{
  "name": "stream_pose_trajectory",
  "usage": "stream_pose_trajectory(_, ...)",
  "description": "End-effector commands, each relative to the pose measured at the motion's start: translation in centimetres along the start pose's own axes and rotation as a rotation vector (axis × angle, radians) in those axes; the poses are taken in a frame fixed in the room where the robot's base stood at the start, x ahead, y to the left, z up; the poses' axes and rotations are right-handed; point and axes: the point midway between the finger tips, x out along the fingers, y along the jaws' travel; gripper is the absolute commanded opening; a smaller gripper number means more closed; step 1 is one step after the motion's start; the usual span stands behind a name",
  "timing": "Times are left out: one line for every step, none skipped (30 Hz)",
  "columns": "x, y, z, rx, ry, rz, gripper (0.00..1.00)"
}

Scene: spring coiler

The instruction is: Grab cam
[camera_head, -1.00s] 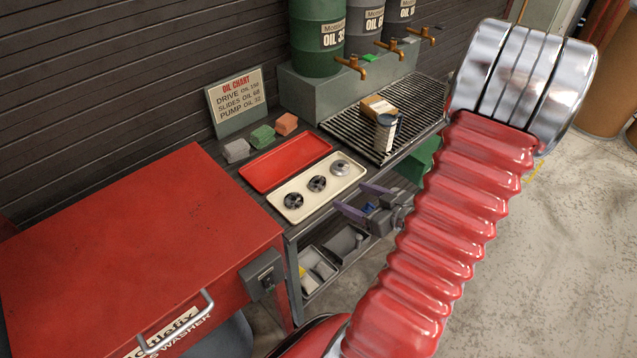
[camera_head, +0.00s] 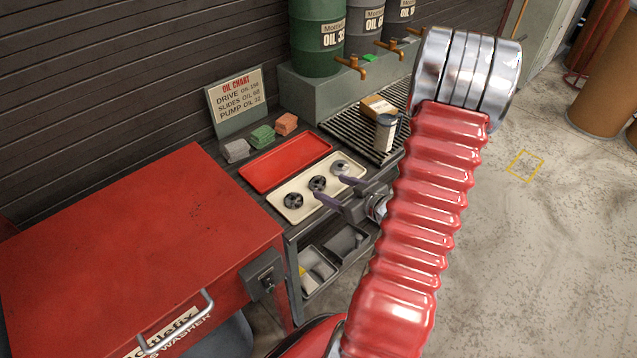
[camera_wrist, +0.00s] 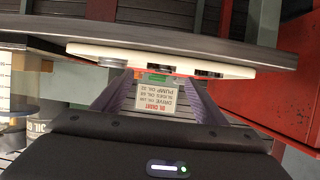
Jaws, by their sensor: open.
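Three round metal parts sit in a row on a cream tray (camera_head: 292,216) on the bench. Two are dark discs with openings, a left one (camera_head: 294,201) and a middle one (camera_head: 317,183). The right one (camera_head: 340,168) is silver with a raised hub, partly hidden by a finger. I cannot tell which is the cam. My gripper (camera_head: 327,188) is open and empty, its purple fingers pointing at the tray's front right side. In the wrist view the tray (camera_wrist: 100,53) appears edge-on and upside down, beyond the fingers; the parts barely show.
A red tray (camera_head: 285,162) lies behind. A blue-and-white can (camera_head: 386,133) and a cardboard box (camera_head: 378,106) stand on the grating to the right. A red parts washer (camera_head: 130,250) stands left of the bench. Grey bins (camera_head: 316,268) sit on the lower shelf.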

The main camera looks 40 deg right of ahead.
Motion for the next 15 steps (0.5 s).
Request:
stream_pose_trajectory(0.0, 0.0, 0.0, 0.0, 0.0, 0.0, 0.66)
stream_pose_trajectory(0.0, 0.0, 0.0, 0.0, 0.0, 0.0, 0.66)
stream_pose_trajectory(0.0, 0.0, 0.0, 0.0, 0.0, 0.0, 0.66)
stream_pose_trajectory(0.0, 0.0, 0.0, 0.0, 0.0, 0.0, 0.66)
stream_pose_trajectory(0.0, 0.0, 0.0, 0.0, 0.0, 0.0, 0.66)
stream_pose_trajectory(0.0, 0.0, 0.0, 0.0, 0.0, 0.0, 0.66)
stream_pose_trajectory(0.1, 0.0, 0.0, 0.0, 0.0, -0.001, 0.66)
stream_pose_trajectory(0.2, 0.0, 0.0, 0.0, 0.0, -0.001, 0.66)
stream_pose_trajectory(0.4, -0.1, 0.0, 0.0, 0.0, -0.002, 0.66)
stream_pose_trajectory(0.6, -0.1, 0.0, 0.0, 0.0, -0.002, 0.66)
stream_pose_trajectory(0.9, -0.2, 0.0, -0.001, -0.001, -0.004, 0.66)
stream_pose_trajectory(1.3, -0.2, 0.0, -0.001, -0.001, -0.004, 0.66)
stream_pose_trajectory(1.6, -0.2, 0.0, -0.001, -0.001, -0.004, 0.66)
stream_pose_trajectory(2.0, -0.2, -0.1, -0.001, 0.0, -0.004, 0.66)
stream_pose_trajectory(2.6, -0.3, -0.1, -0.002, -0.001, -0.005, 0.66)
